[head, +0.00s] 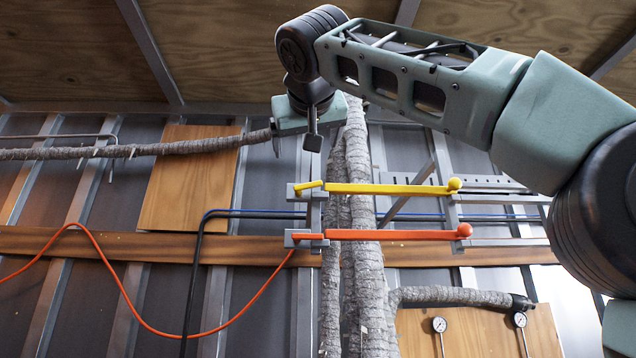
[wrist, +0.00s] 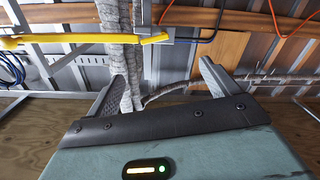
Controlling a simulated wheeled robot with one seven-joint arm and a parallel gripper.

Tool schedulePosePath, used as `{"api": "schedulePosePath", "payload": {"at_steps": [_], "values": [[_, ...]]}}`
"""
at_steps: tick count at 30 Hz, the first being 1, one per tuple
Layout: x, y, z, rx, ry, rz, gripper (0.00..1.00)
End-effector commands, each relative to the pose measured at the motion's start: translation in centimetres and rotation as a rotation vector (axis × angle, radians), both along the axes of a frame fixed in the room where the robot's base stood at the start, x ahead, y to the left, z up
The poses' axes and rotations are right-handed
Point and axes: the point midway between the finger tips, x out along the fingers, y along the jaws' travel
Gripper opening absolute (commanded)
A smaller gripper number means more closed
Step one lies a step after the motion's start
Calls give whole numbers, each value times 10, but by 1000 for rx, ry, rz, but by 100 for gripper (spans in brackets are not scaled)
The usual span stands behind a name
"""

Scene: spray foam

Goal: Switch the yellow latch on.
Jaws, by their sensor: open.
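The yellow latch (head: 390,189) is a long bar lying nearly level across the grey pipes, with a round knob at its right end and a short bent piece at its left end on a grey bracket. In the wrist view, which looks upside down, the yellow latch (wrist: 75,38) runs across the upper left. My gripper (head: 294,143) is open and empty, above and slightly left of the latch's left end, apart from it. Its two spread fingers also show in the wrist view (wrist: 160,80), with the latch beyond and left of them.
An orange latch (head: 390,235) with a round knob lies parallel just below the yellow one. Thick wrapped pipes (head: 350,200) stand behind both. A wrapped branch pipe (head: 130,151) runs left from near my gripper. An orange cable (head: 150,325) loops at lower left. Plywood covers the ceiling.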

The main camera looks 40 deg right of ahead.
Motion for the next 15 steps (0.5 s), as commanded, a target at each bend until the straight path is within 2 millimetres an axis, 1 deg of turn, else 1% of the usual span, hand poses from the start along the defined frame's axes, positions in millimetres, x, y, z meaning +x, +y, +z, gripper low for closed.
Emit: {"api": "schedulePosePath", "payload": {"at_steps": [2, 5, 8, 15], "values": [[-4, -6, 7, 6, -21, -17, 87], [1, -11, 9, 7, -24, -22, 87], [13, -19, 8, 6, -21, -21, 87], [54, -46, 10, 5, -20, -20, 87]]}}
